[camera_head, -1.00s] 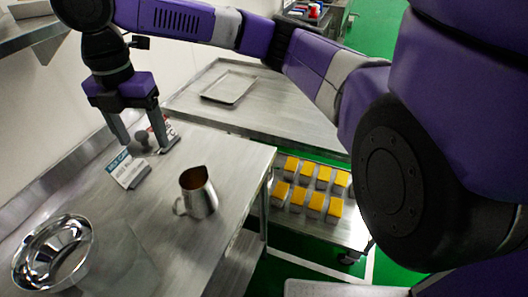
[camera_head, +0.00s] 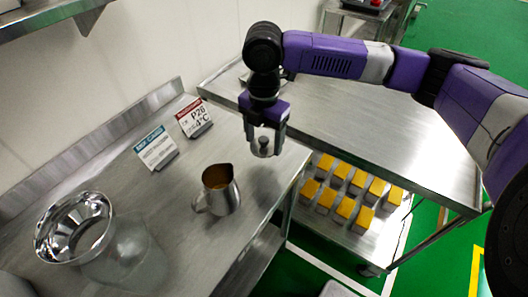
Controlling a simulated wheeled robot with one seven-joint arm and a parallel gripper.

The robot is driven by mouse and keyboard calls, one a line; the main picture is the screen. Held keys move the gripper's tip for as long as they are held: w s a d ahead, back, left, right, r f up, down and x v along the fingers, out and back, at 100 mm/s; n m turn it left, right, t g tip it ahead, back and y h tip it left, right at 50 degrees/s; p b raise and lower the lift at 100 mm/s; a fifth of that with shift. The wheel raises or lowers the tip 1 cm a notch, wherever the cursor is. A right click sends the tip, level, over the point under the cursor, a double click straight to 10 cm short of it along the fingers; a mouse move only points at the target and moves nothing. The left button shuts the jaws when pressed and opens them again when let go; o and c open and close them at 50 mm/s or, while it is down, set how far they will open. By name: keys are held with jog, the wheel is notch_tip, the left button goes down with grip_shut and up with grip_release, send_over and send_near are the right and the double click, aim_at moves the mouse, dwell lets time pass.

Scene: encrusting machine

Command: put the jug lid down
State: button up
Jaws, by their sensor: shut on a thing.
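My gripper (camera_head: 265,146) points down over the right part of the steel table (camera_head: 182,252), near its right edge. It is shut on the small jug lid (camera_head: 264,152), which shows between the two fingers with a dark knob. Whether the lid touches the tabletop is hard to tell. The steel jug (camera_head: 224,200) stands upright and open on the table, to the left of and nearer than my gripper. Its handle points left, and something brown shows inside.
A large steel bowl (camera_head: 96,243) on a clear base stands at the front left. Two sign cards, one blue-topped (camera_head: 156,149) and one red-topped (camera_head: 194,119), stand behind the jug. Another steel table (camera_head: 385,135) with orange-topped blocks (camera_head: 345,208) beneath stands right.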

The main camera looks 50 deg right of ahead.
aim_at(263, 147)
jog(key=shift+f, duration=2.75)
jog(key=shift+a+f, duration=0.1)
jog(key=shift+f, duration=0.1)
jog(key=o, duration=1.3)
jog(key=shift+o, duration=0.2)
jog(key=shift+r, duration=0.1)
notch_tip(263, 147, up, 12)
jog(key=shift+r, duration=0.1)
